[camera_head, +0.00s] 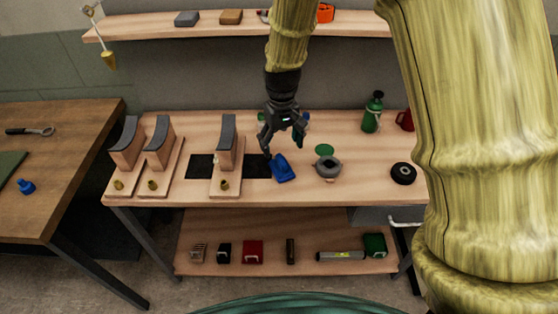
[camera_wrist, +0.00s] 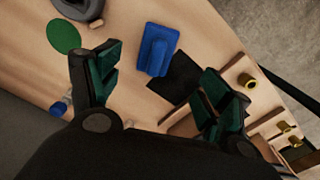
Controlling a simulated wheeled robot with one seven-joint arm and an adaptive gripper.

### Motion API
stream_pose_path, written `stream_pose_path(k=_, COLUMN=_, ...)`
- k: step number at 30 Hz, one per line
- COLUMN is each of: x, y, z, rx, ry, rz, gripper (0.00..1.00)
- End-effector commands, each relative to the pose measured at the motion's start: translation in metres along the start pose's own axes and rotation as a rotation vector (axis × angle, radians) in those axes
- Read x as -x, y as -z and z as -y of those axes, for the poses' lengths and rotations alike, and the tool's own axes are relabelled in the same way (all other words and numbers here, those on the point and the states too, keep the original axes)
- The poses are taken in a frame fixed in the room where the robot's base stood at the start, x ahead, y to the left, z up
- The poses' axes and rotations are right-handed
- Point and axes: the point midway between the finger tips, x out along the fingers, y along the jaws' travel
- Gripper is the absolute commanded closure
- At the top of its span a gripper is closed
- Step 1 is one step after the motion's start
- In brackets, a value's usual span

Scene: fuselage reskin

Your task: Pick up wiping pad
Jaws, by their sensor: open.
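The wiping pad appears to be the blue block with a raised grip (camera_head: 282,168), lying on the wooden workbench (camera_head: 340,190). It lies at the right end of a black mat (camera_head: 200,166). My gripper (camera_head: 283,146) is open and empty, above and just behind the pad, pointing down. In the wrist view the pad (camera_wrist: 157,50) lies beyond the fingertips, between the lines of the two spread fingers (camera_wrist: 158,82). Its whole top shows there, and nothing touches it.
Several wooden stands with dark curved tops (camera_head: 226,135) stand left of the pad. A grey pot-like item (camera_head: 328,166) and a green disc (camera_head: 324,149) lie to its right. A black roll (camera_head: 403,173) and green bottle (camera_head: 372,112) are farther right. The bench front is clear.

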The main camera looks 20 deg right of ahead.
Motion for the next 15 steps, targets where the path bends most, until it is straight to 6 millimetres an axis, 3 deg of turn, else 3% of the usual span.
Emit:
stream_pose_path(k=9, x=-0.038, y=0.000, z=0.000, rx=0.000, ry=0.000, rz=0.002, gripper=0.21)
stream_pose_path(k=15, x=-0.048, y=0.001, z=-0.001, rx=0.000, ry=0.000, rz=0.001, gripper=0.21)
